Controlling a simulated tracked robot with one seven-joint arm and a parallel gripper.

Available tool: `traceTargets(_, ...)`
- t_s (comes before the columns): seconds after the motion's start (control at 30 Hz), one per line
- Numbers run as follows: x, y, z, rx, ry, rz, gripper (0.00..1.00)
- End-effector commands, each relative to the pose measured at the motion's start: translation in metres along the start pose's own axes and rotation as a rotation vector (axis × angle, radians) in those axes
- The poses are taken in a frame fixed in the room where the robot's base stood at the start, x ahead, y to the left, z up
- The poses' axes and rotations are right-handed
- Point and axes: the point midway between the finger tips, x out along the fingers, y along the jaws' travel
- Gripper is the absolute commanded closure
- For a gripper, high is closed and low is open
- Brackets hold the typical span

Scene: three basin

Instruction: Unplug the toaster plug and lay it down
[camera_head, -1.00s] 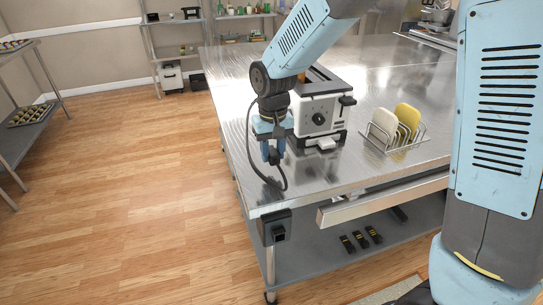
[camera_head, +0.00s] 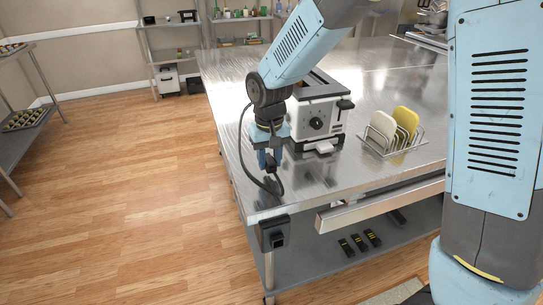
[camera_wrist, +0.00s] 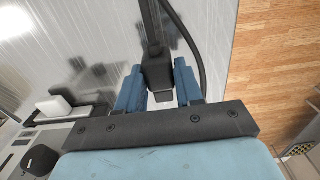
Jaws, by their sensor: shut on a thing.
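The black toaster plug (camera_wrist: 157,68) is between the two blue fingers of my gripper (camera_wrist: 159,88), which is shut on it. In the head view my gripper (camera_head: 269,160) points down over the left part of the steel table, and the plug (camera_head: 271,164) shows small between its fingertips. The black cord (camera_head: 246,150) loops from the plug along the table's left edge. The white toaster (camera_head: 318,118) stands just right of and behind my gripper. The black socket box (camera_head: 273,233) is on the table's front left corner, apart from the plug. Whether the plug touches the tabletop is hard to tell.
The steel table (camera_head: 330,185) has bare room in front of the toaster. A wire rack (camera_head: 392,142) with white and yellow slabs stands to the right. A drawer (camera_head: 380,203) sticks out at the front. Shelves line the far wall.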

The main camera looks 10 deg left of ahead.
Motion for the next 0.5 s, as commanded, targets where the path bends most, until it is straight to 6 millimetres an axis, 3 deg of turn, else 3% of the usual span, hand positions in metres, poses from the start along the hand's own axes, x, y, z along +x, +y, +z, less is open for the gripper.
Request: traceTargets(0.5, 0.017, 0.000, 0.000, 0.000, -0.001, 0.000, 1.00)
